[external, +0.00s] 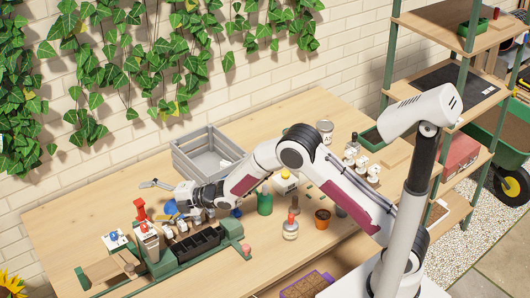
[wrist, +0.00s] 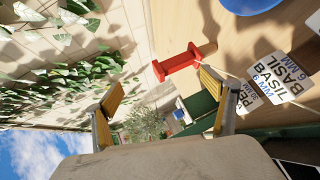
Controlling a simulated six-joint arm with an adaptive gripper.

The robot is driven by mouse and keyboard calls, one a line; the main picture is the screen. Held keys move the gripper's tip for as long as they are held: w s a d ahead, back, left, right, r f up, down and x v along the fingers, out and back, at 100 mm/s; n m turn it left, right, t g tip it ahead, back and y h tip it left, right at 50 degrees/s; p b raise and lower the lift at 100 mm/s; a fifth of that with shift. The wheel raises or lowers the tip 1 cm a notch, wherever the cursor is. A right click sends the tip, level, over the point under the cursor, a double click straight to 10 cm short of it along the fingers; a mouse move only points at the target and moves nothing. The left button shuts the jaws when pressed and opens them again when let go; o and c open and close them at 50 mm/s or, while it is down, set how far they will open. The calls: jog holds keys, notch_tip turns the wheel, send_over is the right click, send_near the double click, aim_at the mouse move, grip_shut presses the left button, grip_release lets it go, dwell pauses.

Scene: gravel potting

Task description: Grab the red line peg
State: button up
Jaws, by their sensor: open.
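A red H-shaped piece, which looks like the red line peg (external: 140,210), stands at the left of the table by the green-based rig. In the wrist view the red peg (wrist: 177,63) lies ahead of the fingertips, above the gap between them and nearer the right finger. A thin pale line runs from near it toward the labels. My gripper (external: 152,184) reaches left over the rig, above and close to the peg. Its yellow-padded fingers (wrist: 158,105) are spread with nothing between them.
A white label marked BASIL (wrist: 280,78) is to the right in the wrist view, with a blue round thing (wrist: 250,3) above. A grey crate (external: 205,150) stands behind the arm. Ivy (external: 110,40) covers the wall.

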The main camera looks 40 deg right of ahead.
aim_at(144, 211)
jog(key=shift+f, duration=0.9)
jog(key=shift+w+a+f, duration=0.15)
jog(key=shift+f, duration=0.45)
jog(key=shift+w+a+f, duration=0.1)
jog(key=shift+f, duration=0.45)
jog(key=shift+x, duration=1.1)
jog(key=shift+r, duration=0.2)
jog(key=c, duration=1.2)
